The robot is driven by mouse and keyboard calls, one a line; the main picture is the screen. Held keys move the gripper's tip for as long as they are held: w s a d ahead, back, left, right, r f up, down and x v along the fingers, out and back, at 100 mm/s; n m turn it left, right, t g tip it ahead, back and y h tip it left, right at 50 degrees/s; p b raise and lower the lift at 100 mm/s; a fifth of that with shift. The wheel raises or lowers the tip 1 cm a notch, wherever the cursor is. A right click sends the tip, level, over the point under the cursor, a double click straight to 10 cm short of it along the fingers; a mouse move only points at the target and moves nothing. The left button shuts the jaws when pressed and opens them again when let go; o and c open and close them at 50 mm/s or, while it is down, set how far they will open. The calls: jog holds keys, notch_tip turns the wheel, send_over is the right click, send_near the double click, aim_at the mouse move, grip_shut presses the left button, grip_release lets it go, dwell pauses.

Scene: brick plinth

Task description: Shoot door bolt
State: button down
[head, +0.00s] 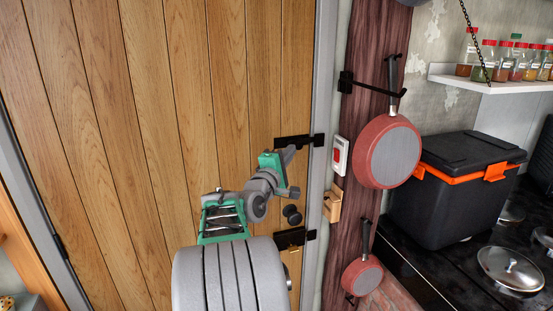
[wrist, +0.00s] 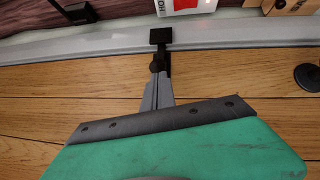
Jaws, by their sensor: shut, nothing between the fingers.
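The plank door (head: 170,110) stands closed against its grey frame. A black bolt (head: 296,141) is mounted on the door's right edge, and its black end piece reaches the frame. It also shows in the wrist view (wrist: 161,38). My gripper (head: 290,152) is at the upper bolt. In the wrist view its grey fingers (wrist: 158,88) are together, with their tips at the bolt's dark knob. The fingers hide part of the bolt, and I cannot tell whether they touch it.
A round black knob (head: 291,214) is on the door below the gripper. A white and red switch (head: 340,156) and a wooden block (head: 332,203) are right of the frame. Red pans (head: 388,152) hang beyond. A black box (head: 455,190) stands on the counter.

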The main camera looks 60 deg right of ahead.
jog(key=w+a+f+b, duration=0.1)
jog(key=a+b, duration=0.3)
jog(key=a, duration=0.9)
jog(key=shift+w+f+b, duration=0.3)
jog(key=shift+f+b, duration=0.1)
jog(key=shift+f, duration=0.15)
